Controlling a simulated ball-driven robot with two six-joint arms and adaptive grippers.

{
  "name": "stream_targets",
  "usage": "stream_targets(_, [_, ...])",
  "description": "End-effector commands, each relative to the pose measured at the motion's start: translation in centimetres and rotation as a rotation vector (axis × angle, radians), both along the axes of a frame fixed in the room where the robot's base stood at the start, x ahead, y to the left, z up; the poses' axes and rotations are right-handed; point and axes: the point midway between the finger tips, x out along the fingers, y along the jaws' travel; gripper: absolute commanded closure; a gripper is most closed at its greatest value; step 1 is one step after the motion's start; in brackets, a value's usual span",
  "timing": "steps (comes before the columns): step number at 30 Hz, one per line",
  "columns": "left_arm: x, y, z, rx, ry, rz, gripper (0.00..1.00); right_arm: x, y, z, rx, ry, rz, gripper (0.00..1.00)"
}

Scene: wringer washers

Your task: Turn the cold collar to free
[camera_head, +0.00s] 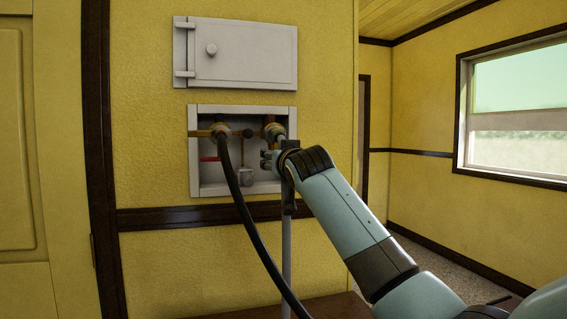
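A white recessed wall box (291,112) holds the valve fittings. At its upper left a round brass-coloured collar (220,130) joins a black hose (243,208), which curves down to the lower right. I cannot tell from markings which collar is the cold one. My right gripper (268,160) is at the box's right side, just below the pale fitting. My wrist hides part of the box there, and the finger gap is not clear. My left gripper is out of view.
A white hinged door with a knob (247,54) is just above the box. A red pipe (208,158) and a small pale block (246,176) are inside it. A grey vertical hose or pipe (287,245) hangs below my wrist. A window (515,110) is at right.

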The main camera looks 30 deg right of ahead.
Motion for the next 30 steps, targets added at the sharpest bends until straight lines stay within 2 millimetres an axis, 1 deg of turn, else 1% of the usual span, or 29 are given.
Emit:
stream_targets(6, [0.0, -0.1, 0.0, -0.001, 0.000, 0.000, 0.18, -4.8, 1.2, -0.2, 0.001, 0.001, 0.002, 0.62])
stream_targets(9, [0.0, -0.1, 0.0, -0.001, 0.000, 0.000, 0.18, -6.8, 1.7, -0.2, 0.002, 0.003, 0.001, 0.62])
stream_targets(13, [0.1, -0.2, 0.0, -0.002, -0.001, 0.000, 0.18, -8.7, 2.2, -0.2, 0.002, 0.004, 0.001, 0.62])
stream_targets(15, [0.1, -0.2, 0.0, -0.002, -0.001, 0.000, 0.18, -9.4, 2.3, -0.2, 0.002, 0.004, 0.001, 0.62])
stream_targets(19, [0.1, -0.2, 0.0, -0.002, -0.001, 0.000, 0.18, -9.9, 2.4, -0.2, 0.002, 0.005, 0.001, 0.62])
stream_targets(30, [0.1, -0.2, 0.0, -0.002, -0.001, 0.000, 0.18, -9.9, 2.4, -0.2, 0.002, 0.004, 0.000, 0.62])
